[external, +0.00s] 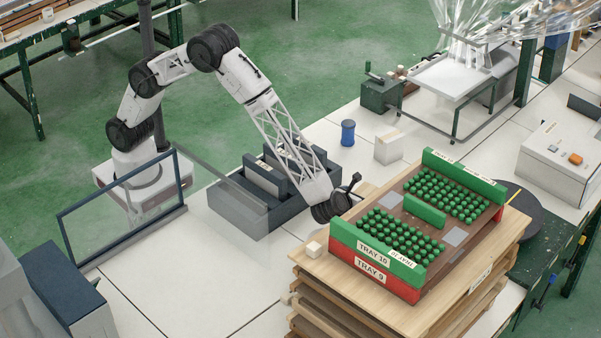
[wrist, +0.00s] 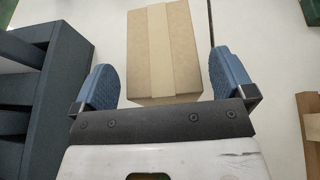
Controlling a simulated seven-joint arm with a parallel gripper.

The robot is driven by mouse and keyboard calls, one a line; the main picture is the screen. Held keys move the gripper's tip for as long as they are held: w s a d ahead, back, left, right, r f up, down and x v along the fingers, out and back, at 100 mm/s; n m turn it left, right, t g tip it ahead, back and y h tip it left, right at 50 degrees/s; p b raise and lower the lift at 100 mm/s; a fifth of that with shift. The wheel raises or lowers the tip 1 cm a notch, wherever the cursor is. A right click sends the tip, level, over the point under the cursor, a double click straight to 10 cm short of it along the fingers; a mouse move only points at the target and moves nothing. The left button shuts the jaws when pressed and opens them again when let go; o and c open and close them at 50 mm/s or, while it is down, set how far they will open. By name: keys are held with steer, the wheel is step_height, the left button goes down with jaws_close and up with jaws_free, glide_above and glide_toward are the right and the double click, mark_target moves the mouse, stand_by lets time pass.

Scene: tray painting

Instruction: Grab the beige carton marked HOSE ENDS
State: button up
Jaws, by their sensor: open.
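A beige-brown carton (wrist: 178,58) with a paler tape strip down its middle lies between and just beyond my fingers in the wrist view. No lettering on it can be read. In the external view a small cream box (external: 388,149) stands on the white bench, beyond my gripper; it looks like the same carton, but I cannot be sure. My gripper (wrist: 164,82) is open and empty, with one blue finger on either side of the carton's near end. In the external view my gripper (external: 349,187) is low, between the dark bin and the tray stack, partly hidden.
A dark bin with dividers (external: 232,208) stands left of my gripper. Green and red trays (external: 372,262) sit on a wooden stack (external: 345,292) at right. A blue spool (external: 348,133) and a green crank device (external: 380,95) stand farther back. White bench surface is clear around the carton.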

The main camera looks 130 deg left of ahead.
mark_target(366, 194)
steer(key=shift+x, duration=1.65)
steer(key=c, duration=1.1)
steer(key=shift+r, duration=0.2)
steer(key=shift+r, duration=4.85)
